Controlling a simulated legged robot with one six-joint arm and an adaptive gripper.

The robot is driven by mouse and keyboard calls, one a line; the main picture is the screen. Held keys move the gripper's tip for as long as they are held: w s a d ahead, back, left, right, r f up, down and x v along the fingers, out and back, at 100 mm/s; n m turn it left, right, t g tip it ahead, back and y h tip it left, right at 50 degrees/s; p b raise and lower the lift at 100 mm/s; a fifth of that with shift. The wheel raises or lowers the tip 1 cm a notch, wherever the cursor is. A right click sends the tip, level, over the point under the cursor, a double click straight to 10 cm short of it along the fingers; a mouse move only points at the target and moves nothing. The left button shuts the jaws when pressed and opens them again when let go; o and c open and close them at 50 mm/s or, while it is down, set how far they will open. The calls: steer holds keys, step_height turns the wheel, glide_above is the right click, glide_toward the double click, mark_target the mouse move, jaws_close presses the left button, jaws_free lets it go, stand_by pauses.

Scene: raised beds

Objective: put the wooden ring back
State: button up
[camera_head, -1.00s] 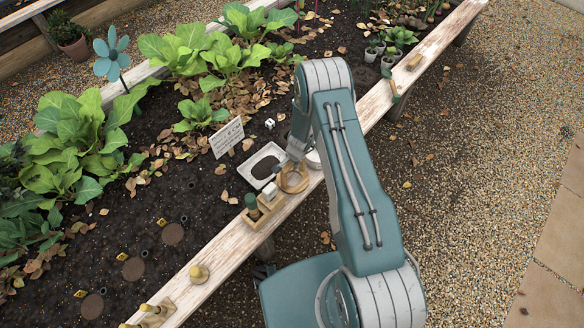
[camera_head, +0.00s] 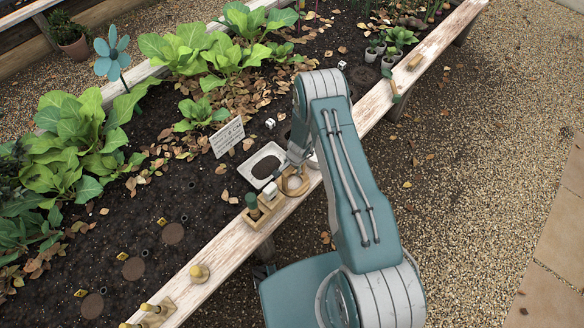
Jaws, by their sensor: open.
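The wooden ring (camera_head: 305,187) lies on the white-painted plank edge of the raised bed, just right of the small grey-rimmed tray. My gripper (camera_head: 286,169) is small in view, over the far left side of the ring, with its jaws open. I cannot tell whether it touches the ring. A short peg with a round yellowish base (camera_head: 199,273) stands farther down the plank. A wooden block with yellowish pegs (camera_head: 155,312) sits at the near end. Which place belongs to the ring is not clear.
A wooden holder (camera_head: 264,212) with a green-topped item and a white block stands beside the ring. The plank between holder and peg is clear.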

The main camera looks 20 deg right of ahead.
steer(key=s+a+r+n+t, duration=0.1)
steer(key=s+r+n, duration=0.25)
steer(key=r, duration=1.75)
steer(key=s+a+r+n+t, duration=0.15)
steer(key=s+r, duration=0.25)
steer(key=r, duration=1.7)
steer(key=s+d+r+n, duration=0.1)
steer(key=s+r+n, duration=0.2)
steer(key=s+r, duration=0.4)
steer(key=s+d+r+n+t+h, duration=0.1)
steer(key=s+r+n, duration=0.2)
steer(key=s+r, duration=0.4)
steer(key=s, duration=0.7)
steer(key=shift+s+d+r, duration=0.15)
steer(key=shift+s+d, duration=0.15)
steer(key=shift+s, duration=0.05)
